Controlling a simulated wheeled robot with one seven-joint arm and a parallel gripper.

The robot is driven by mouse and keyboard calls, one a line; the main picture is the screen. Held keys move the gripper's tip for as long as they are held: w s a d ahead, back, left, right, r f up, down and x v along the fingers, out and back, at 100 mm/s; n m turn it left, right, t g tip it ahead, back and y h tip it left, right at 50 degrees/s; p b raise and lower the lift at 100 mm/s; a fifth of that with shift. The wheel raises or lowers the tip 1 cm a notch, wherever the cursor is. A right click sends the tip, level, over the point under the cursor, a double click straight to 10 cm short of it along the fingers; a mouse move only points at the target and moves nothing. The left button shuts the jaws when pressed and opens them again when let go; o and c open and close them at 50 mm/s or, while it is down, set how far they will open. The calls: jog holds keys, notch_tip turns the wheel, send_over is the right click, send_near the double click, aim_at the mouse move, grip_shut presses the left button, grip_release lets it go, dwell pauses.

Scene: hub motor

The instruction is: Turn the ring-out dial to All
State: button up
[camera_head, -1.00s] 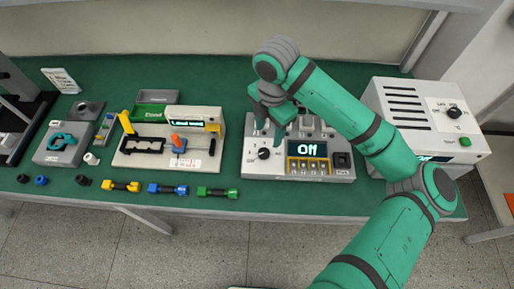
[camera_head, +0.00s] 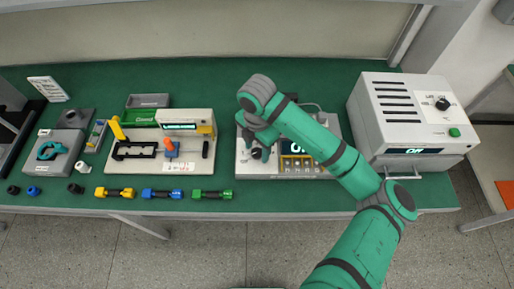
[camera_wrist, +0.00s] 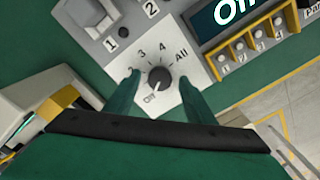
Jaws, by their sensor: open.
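The ring-out dial is a round black knob (camera_wrist: 159,77) on a light panel marked Off, several numbers and All. In the wrist view its white pointer mark lies toward Off at the lower left, and All is at the upper right. My gripper (camera_wrist: 160,88) is open, with one green finger on each side of the knob; I cannot tell whether they touch it. In the head view my gripper (camera_head: 257,154) is over the left front of the ring-out box (camera_head: 243,168), partly hiding the dial. The box's display (camera_wrist: 232,10) reads Off.
A tester with an orange knob (camera_head: 171,147) stands to the left. A vented white oven-like box (camera_head: 408,118) stands to the right.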

jog(key=c, duration=1.1)
jog(key=shift+o, duration=0.2)
